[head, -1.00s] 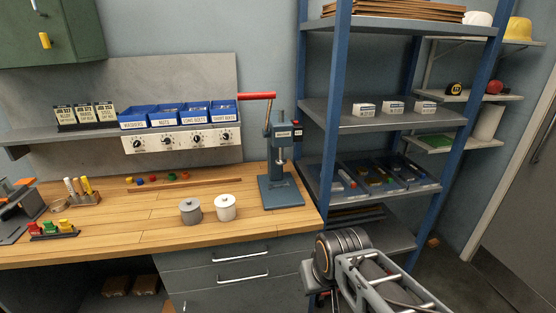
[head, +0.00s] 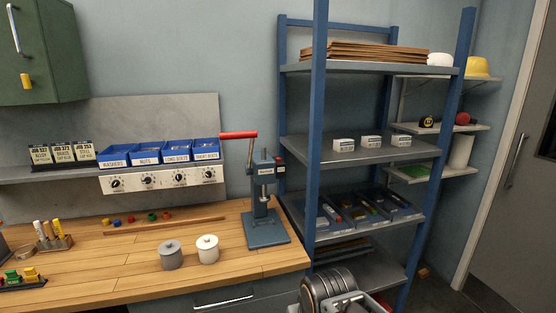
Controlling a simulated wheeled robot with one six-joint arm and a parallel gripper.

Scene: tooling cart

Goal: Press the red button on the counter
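The wooden counter (head: 85,281) fills the lower left of the head view. A small dark box with a red spot (head: 281,160) is on the side of the blue press (head: 267,230). Part of my arm shows at the bottom, right of the counter; I cannot make out my gripper's fingers.
A penholder (head: 52,242) and a black rack (head: 22,281) are at far left. Blue bins (head: 161,152) sit above a knob panel (head: 163,179). A blue-framed shelf (head: 316,130) stands right.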

